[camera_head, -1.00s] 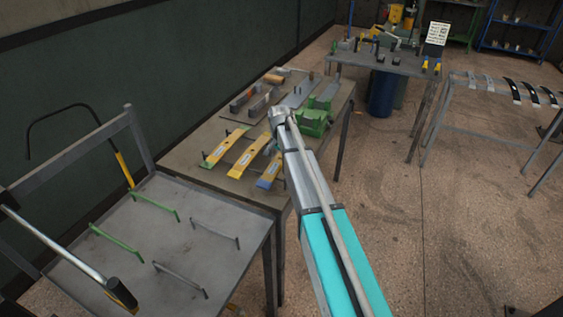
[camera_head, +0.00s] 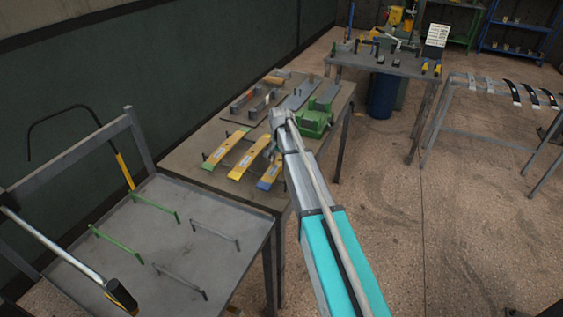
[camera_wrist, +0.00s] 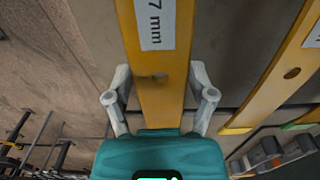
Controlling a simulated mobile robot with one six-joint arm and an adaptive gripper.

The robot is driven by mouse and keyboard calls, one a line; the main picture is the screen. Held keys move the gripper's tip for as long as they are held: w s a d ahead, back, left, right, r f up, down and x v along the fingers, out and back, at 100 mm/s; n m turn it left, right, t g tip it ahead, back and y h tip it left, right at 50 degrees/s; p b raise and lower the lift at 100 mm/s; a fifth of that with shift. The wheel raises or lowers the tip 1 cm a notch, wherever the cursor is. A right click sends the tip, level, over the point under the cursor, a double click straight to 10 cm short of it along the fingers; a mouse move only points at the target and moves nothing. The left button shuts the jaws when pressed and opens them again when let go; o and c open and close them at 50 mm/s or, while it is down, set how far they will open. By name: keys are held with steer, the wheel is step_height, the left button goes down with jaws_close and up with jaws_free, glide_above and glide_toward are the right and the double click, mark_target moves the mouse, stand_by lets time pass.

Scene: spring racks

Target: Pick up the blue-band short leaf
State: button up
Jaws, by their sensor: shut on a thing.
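The blue-band short leaf (camera_head: 269,174) is a yellow strip with a blue near end, the rightmost of three on the bench. My gripper (camera_head: 272,150) is at its far part, partly hidden by my arm. In the wrist view the yellow strip (camera_wrist: 160,95) with a "7 mm" label runs between the two grey fingers, and my gripper (camera_wrist: 158,88) is shut on it. Its blue band does not show there. The yellow-band leaf (camera_head: 249,158) and green-band leaf (camera_head: 226,149) lie to its left, apart from it.
A green vise-like block (camera_head: 315,122) stands just right of my gripper, with grey plates (camera_head: 300,92) behind. A grey tray table (camera_head: 180,255) with green and grey bars is at front left. A rack of curved dark leaves (camera_head: 515,93) stands at far right. Open floor lies right.

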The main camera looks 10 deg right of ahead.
mark_target(280, 160)
steer(key=shift+r, duration=0.2)
step_height(280, 160, up, 3)
steer(key=p, duration=0.3)
steer(key=shift+f, duration=0.2)
steer(key=s+r+p, duration=1)
steer(key=s, duration=0.4)
steer(key=shift+a, duration=0.4)
steer(key=shift+w+f+b, duration=0.1)
steer(key=shift+f+b, duration=1)
steer(key=shift+f, duration=0.05)
